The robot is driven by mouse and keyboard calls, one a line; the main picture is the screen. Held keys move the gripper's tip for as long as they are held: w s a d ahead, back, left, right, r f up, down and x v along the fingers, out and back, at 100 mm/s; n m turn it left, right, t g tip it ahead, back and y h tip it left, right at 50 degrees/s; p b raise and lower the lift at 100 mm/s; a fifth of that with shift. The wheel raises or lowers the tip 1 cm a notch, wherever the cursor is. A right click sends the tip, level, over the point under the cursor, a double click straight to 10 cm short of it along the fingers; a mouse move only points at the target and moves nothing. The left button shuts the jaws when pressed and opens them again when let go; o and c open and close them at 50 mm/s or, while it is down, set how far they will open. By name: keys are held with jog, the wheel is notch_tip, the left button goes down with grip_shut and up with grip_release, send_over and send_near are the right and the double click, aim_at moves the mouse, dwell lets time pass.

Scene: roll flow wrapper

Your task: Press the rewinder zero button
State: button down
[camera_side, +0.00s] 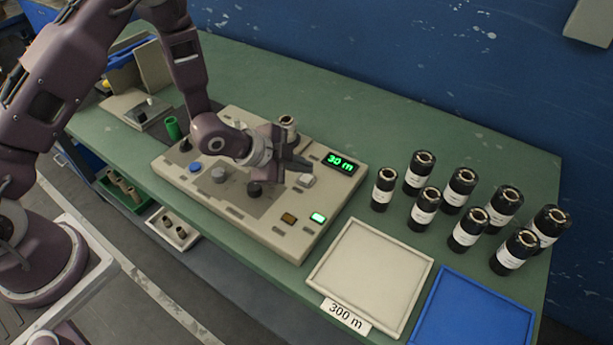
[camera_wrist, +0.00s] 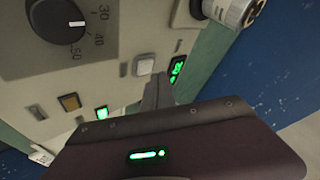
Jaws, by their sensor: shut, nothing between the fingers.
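The beige rewinder panel (camera_side: 238,220) lies on the green bench, with a lit display (camera_side: 340,162) reading "30 m". A light grey button (camera_side: 306,181) is just left of and below the display; no label on it is readable, so I cannot tell whether it is the zero button. It also shows in the wrist view (camera_wrist: 145,66), near the display (camera_wrist: 177,68). My gripper (camera_side: 303,165) is shut and empty, low over the panel beside this button. In the wrist view the closed fingers (camera_wrist: 158,92) are close to it; contact cannot be told.
A black dial (camera_wrist: 58,25), an amber button (camera_side: 288,218), a green-lit button (camera_side: 318,217) and a blue button (camera_side: 195,168) are on the panel. Several black labelled rolls (camera_side: 467,229) stand at right, behind a beige tray (camera_side: 372,223) marked "300 m" and a blue tray (camera_side: 475,281).

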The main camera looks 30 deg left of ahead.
aim_at(302, 179)
jog(key=shift+f, duration=0.1)
dwell(0.3)
jog(key=shift+f, duration=0.3)
jog(key=shift+f, duration=0.45)
dwell(0.8)
jog(key=shift+r, duration=0.85)
jog(key=shift+r, duration=2.55)
